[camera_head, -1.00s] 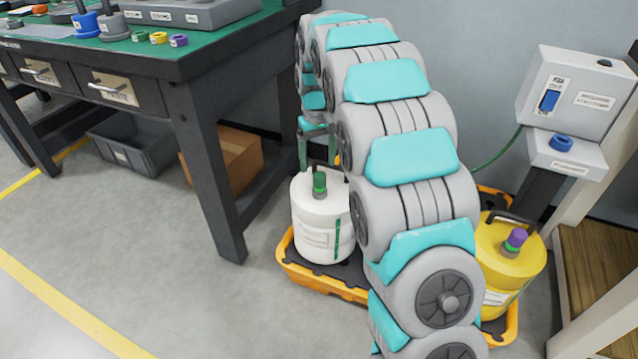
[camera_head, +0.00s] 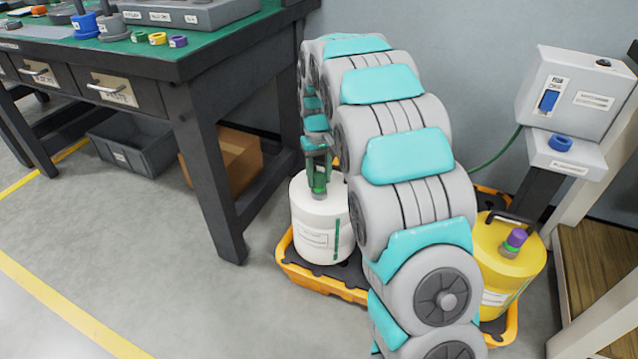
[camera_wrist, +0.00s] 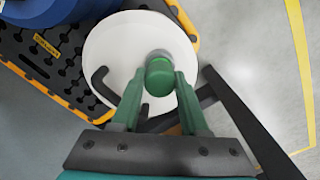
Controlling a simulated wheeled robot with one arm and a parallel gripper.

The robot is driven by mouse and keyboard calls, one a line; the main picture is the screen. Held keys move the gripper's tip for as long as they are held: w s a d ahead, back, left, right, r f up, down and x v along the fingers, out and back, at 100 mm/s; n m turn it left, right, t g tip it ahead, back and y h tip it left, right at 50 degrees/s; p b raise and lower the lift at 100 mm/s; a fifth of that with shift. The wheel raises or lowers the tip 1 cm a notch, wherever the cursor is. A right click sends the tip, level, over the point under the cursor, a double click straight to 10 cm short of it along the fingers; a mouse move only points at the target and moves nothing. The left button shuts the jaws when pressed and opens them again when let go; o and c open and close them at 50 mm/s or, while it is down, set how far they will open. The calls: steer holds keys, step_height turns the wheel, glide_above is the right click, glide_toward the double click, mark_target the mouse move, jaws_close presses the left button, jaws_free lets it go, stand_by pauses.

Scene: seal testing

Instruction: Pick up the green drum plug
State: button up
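The green drum plug (camera_head: 319,184) stands on top of the white drum (camera_head: 316,238). In the wrist view the green plug (camera_wrist: 159,77) is seen from above, with the white drum top (camera_wrist: 110,48) around it. My gripper (camera_head: 318,178) is right over the plug, pointing down. In the wrist view my gripper's green fingers (camera_wrist: 158,82) are apart, with one on each side of the plug. A gap seems to show between the fingers and the plug; contact is not clear. The grey lower part of the plug is partly hidden.
The drum stands on an orange-edged spill pallet (camera_head: 305,278), beside a yellow drum (camera_head: 510,262) with a purple plug (camera_head: 517,238). A blue drum (camera_wrist: 40,10) shows in the wrist view. The workbench leg (camera_head: 212,190) is close on the left. A grey control box (camera_head: 575,95) stands right.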

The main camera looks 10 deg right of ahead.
jaws_close()
steer(key=shift+r, duration=0.15)
